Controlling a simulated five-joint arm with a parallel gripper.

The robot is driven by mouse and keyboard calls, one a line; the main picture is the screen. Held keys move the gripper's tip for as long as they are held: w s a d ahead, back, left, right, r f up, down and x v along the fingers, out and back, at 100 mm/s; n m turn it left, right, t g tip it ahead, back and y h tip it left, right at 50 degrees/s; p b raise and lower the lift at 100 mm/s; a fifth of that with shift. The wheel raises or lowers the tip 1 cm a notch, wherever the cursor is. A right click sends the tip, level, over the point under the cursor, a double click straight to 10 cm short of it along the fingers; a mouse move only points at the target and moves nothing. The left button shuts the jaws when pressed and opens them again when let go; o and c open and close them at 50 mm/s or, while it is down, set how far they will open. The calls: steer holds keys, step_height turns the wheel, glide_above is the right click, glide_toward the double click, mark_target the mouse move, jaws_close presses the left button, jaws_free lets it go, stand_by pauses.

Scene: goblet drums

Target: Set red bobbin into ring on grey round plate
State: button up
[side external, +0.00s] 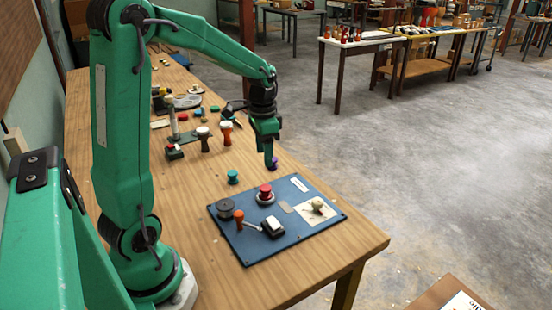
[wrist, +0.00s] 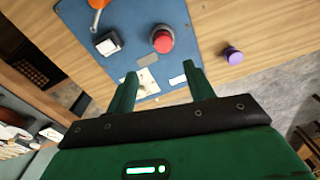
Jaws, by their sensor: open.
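The red bobbin (side external: 265,189) stands upright at the grey round plate (side external: 265,199) on the blue board. In the wrist view the red bobbin (wrist: 162,41) shows from above, with the grey plate's rim around it. The ring itself is hidden under the bobbin, so I cannot tell how deeply it sits. My gripper (side external: 271,163) is above the table beyond the board's far edge, apart from the red bobbin. In the wrist view my gripper (wrist: 163,80) has its fingers wide apart with nothing between them.
A purple bobbin (wrist: 233,55) is on the wood, right of the board; a teal bobbin (side external: 233,176) stands behind the board. The blue board (side external: 300,238) also carries a dark disc (side external: 225,208), an orange-knobbed lever (side external: 239,217), a black-and-white box (side external: 272,227) and a pale pad (side external: 325,213).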

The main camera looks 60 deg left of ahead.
steer(key=s+d+r+n+t, duration=0.1)
steer(key=s+d+r+t, duration=0.1)
steer(key=s+d+r, duration=0.2)
steer(key=s+d+r+n+t, duration=0.1)
steer(key=s+d+r+t, duration=0.2)
steer(key=s+d, duration=0.6)
steer(key=shift+d+r, duration=0.65)
steer(key=shift+r, duration=0.3)
steer(key=shift+s, duration=0.1)
